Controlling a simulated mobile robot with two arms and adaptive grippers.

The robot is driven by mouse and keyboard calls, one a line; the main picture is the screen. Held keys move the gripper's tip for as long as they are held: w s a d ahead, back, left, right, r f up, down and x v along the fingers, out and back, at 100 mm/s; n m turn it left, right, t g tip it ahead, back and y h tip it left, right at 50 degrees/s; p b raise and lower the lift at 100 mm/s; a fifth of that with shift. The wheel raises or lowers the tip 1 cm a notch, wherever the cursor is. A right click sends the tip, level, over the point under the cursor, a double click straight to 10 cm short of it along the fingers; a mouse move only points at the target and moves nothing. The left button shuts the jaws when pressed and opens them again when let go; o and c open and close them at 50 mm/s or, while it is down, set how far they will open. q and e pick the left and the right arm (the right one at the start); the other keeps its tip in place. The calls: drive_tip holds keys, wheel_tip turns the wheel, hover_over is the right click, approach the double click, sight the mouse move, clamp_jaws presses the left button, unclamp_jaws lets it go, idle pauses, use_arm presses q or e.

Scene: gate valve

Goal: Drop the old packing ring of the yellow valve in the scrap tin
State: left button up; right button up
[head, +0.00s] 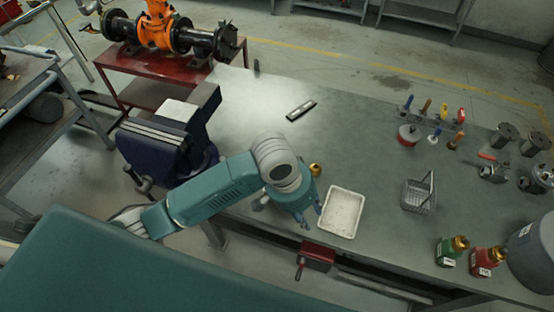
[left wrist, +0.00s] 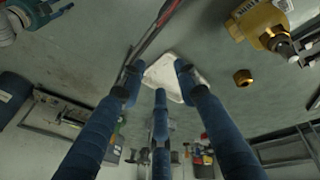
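My left gripper (head: 311,216) is over the bench's front edge, just left of a shallow white tray (head: 342,212). In the left wrist view its blue fingers (left wrist: 160,84) are spread, with nothing visible between them. The yellow valve (left wrist: 258,20) lies at the upper right there; in the head view only a small brass-yellow part (head: 315,170) shows behind my gripper. A loose brass nut-like piece (left wrist: 243,77) lies beside the valve. I cannot make out the packing ring or tell which container is the scrap tin. A teal and dark part at the wrist view's upper left may be my right gripper.
A red round container (head: 408,136) and several hand tools are farther back. A blue vise (head: 170,143) is left. The bench's middle is mostly clear.

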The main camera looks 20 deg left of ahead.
use_arm(q)
drive_tip(key=w+a+r+n+y, duration=0.1)
drive_tip(key=w+a, duration=0.2)
drive_tip(key=w+a+r+n+y, duration=0.1)
drive_tip(key=w+a+r, duration=0.1)
drive_tip(key=w+a, duration=0.1)
drive_tip(key=w+a+r+n+g+y, duration=0.1)
drive_tip(key=w+a, duration=0.3)
drive_tip(key=a, duration=0.1)
drive_tip(key=shift+r+n, duration=0.3)
drive_tip(key=shift+f+b, duration=0.8)
drive_tip(key=shift+b, duration=0.3)
wheel_tip(320, 180, down, 3)
drive_tip(key=b, duration=0.4)
drive_tip(key=shift+f, duration=1.15)
use_arm(e)
wheel_tip(320, 180, down, 6)
drive_tip(key=d, duration=0.1)
drive_tip(key=shift+w+d+f, duration=0.15)
drive_tip(key=shift+w+d, duration=0.05)
drive_tip(key=shift+d, duration=0.1)
